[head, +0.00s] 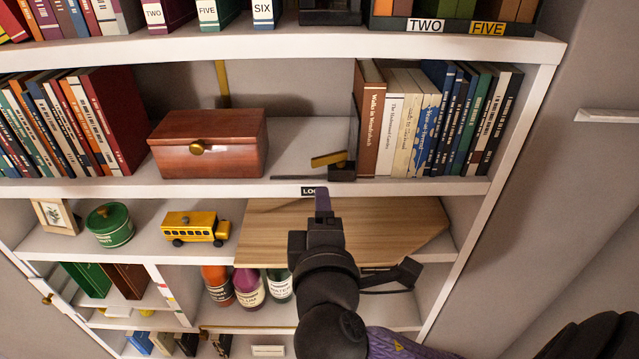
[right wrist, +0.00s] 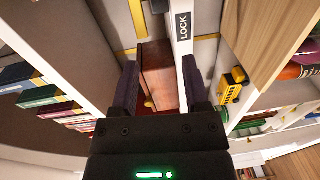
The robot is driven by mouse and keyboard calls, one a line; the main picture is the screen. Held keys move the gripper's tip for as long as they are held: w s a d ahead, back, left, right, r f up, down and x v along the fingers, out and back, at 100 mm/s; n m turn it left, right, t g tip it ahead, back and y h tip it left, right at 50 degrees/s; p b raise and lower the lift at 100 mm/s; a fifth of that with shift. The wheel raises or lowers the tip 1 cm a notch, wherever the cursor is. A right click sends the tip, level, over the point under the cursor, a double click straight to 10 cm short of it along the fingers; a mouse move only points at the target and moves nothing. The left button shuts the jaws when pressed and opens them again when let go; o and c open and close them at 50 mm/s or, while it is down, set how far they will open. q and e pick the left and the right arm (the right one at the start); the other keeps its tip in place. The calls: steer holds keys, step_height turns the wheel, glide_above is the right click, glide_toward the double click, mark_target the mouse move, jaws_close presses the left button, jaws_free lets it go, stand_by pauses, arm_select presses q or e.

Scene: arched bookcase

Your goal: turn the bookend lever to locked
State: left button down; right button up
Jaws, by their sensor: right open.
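The bookend (head: 343,172) is a dark block on a thin plate on the middle shelf, against the left end of the right-hand book row. Its brass-coloured lever (head: 328,159) points left and slightly tilted. In the right wrist view the lever (right wrist: 137,16) shows near the top edge. A black LOCK label (head: 308,191) is on the shelf edge below the lever, partly hidden by my finger; it reads fully in the right wrist view (right wrist: 184,27). My right gripper (head: 322,200) is open and empty before the shelf edge, below the lever and apart from it. My left gripper is not in view.
A reddish wooden box (head: 208,160) with a round knob stands left of the bookend. Books (head: 435,120) fill the shelf to its right. A wooden board (head: 280,235) and a yellow toy bus (head: 193,228) are on the shelf below. Open space lies between box and bookend.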

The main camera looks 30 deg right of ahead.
mark_target(320, 164)
steer(key=shift+t+h, duration=0.3)
steer(key=shift+t, duration=0.1)
steer(key=x, duration=0.3)
steer(key=r+p+x, duration=0.1)
steer(key=x, duration=0.1)
steer(key=r+p+x, duration=0.1)
steer(key=x, duration=0.2)
steer(key=shift+w+d, duration=0.25)
steer(key=shift+w+d+f+p, duration=0.15)
steer(key=shift+w+d+p, duration=0.2)
steer(key=shift+w, duration=0.15)
steer(key=shift+a, duration=0.1)
jaws_close()
